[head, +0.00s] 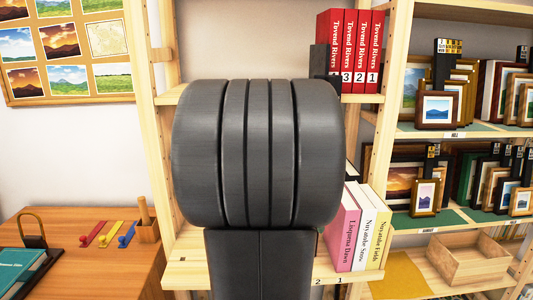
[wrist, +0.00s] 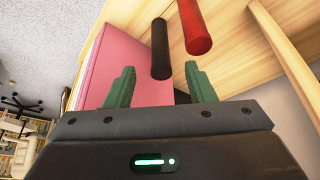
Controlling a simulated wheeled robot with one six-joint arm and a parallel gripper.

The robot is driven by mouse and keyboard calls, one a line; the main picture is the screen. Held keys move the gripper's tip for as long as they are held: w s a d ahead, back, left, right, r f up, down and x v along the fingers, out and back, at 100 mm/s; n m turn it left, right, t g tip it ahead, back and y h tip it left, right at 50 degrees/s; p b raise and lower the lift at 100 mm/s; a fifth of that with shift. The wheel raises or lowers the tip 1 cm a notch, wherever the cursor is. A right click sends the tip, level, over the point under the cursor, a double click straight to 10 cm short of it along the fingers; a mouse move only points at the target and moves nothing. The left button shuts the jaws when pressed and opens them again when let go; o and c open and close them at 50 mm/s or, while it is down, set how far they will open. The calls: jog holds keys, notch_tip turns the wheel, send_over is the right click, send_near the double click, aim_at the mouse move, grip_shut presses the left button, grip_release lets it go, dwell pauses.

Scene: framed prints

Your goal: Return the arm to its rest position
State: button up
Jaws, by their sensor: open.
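My gripper (wrist: 157,82) shows in the wrist view with its two green fingers apart and nothing held between them. A large pink surface (wrist: 120,65), which looks like a book cover, lies just beyond the left finger. A black rod (wrist: 160,48) and a red rod (wrist: 197,32) stand out beyond the fingertips; I cannot tell what they belong to or whether the fingers touch anything. In the head view my dark arm fills the middle and hides my gripper and part of the shelf behind it.
Red books (head: 350,50) stand on the upper shelf, and pink (head: 342,232) and pale books on the lower one. Framed prints (head: 438,108) and an empty wooden tray (head: 468,260) fill the right unit. A desk (head: 95,270) with small tools (head: 102,234) is at left.

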jog(key=b+x, duration=0.1)
jog(key=x, duration=0.7)
jog(key=shift+f, duration=0.35)
jog(key=shift+r, duration=0.4)
